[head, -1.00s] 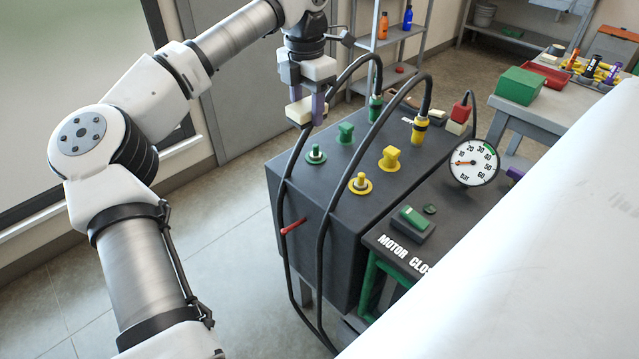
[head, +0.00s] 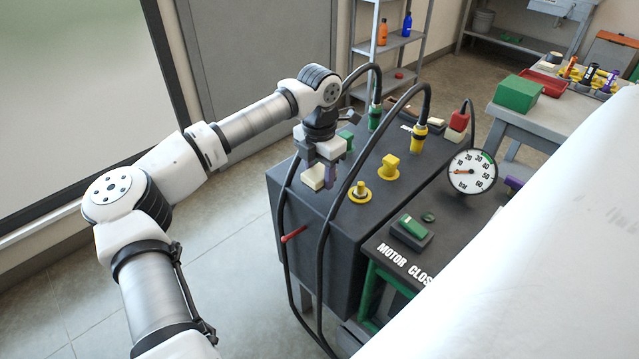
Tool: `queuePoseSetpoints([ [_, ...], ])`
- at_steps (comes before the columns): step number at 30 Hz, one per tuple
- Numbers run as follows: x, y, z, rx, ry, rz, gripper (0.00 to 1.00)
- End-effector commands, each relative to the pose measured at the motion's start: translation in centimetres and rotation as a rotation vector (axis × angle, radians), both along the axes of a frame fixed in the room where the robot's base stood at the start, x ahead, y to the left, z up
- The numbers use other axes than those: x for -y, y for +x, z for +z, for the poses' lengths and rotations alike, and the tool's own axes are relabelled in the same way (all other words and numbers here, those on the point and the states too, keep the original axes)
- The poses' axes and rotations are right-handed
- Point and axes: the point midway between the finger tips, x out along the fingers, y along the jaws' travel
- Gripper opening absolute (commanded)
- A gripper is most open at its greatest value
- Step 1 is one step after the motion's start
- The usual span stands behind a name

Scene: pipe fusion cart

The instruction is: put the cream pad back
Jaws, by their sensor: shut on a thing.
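The gripper points down over the front left of the black cabinet (head: 300,215). It hides the front green fitting there, and I cannot tell whether the pad touches anything. Another cream piece (head: 437,122) lies at the cabinet's back edge, beside a brown strip or tray that is partly hidden by a hose fitting.
A green fitting (head: 346,140) and yellow fittings (head: 390,166) stand close to my gripper. Black hoses loop up in front of and behind it. A red block (head: 459,121) and a pressure gauge (head: 472,171) stand to the right. A large white surface blocks the lower right.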

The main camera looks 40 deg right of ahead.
Motion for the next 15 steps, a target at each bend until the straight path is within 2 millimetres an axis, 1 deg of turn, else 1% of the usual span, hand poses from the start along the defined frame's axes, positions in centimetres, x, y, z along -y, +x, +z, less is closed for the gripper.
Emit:
queuePoseSetpoints([
  [2,0.0,-0.1,-0.6,-0.002,0.001,0.000,0.16],
  [9,0.0,-0.1,-4.0,-0.002,0.002,-0.001,0.16],
  [15,0.0,0.0,-4.2,0.000,0.001,-0.001,0.16],
])
